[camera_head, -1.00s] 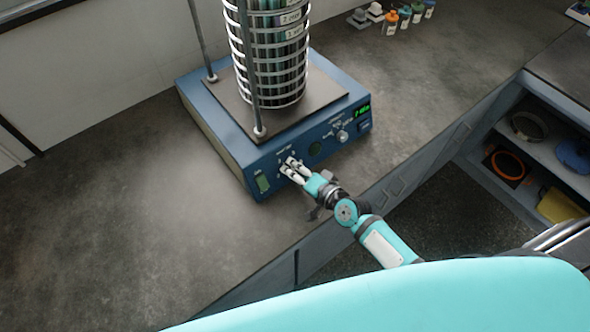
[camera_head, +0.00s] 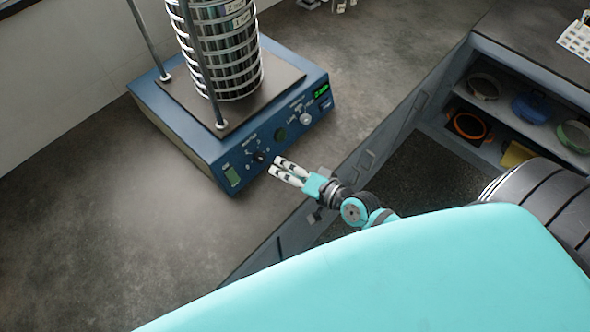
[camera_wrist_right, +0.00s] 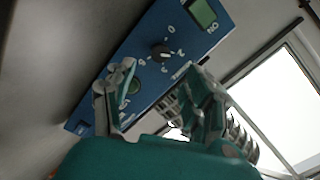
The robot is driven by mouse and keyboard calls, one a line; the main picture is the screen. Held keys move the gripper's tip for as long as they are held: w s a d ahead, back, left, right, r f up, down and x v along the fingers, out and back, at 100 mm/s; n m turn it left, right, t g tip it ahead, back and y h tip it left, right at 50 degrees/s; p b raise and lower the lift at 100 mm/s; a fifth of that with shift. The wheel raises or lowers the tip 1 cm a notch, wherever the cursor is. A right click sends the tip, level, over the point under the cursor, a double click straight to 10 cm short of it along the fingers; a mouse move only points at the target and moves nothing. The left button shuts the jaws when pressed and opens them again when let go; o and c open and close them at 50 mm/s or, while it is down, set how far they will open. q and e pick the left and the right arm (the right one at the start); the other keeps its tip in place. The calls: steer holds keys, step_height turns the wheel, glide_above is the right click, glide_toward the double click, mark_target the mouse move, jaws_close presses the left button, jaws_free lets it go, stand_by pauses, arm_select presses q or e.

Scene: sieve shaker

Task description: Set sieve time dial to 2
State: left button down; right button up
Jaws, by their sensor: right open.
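The blue sieve shaker (camera_head: 175,128) stands on the worktop with its sieve stack on top. The time dial, a small black knob (camera_head: 260,157) ringed by white marks, is on its front panel. The dial also shows in the right wrist view (camera_wrist_right: 160,52); I cannot read for sure which number it points to. My right gripper (camera_head: 277,167) is open and empty, just in front of the dial and apart from it. In the right wrist view its two fingers (camera_wrist_right: 155,78) are spread, with the panel beyond them. My left gripper is not in view.
The panel also has a green switch (camera_head: 232,176), a round dark-green button (camera_head: 280,135), a silver knob (camera_head: 306,118) and a lit green display (camera_head: 320,91). Shelves with sieve parts (camera_head: 468,125) are at the right. The worktop left of the shaker is clear (camera_head: 90,220).

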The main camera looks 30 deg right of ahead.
steer(key=shift+v, duration=1.4)
steer(key=s+a+n+g, duration=0.5)
steer(key=s+n, duration=0.1)
steer(key=n, duration=0.1)
steer(key=s+d+r+n+g+h, duration=0.2)
steer(key=s+d+n+g+h, duration=0.15)
steer(key=s+d+h, duration=0.35)
steer(key=s+f+g+y+b, duration=0.1)
steer(key=s+f, duration=0.1)
steer(key=f, duration=1.4)
steer(key=s+f+g+y+b, duration=0.1)
steer(key=s+f+g+b, duration=0.1)
steer(key=f, duration=1.3)
steer(key=s+d+f+b, duration=0.1)
steer(key=s+d+f, duration=0.1)
steer(key=s+f, duration=1.4)
steer(key=shift+h+b, duration=0.3)
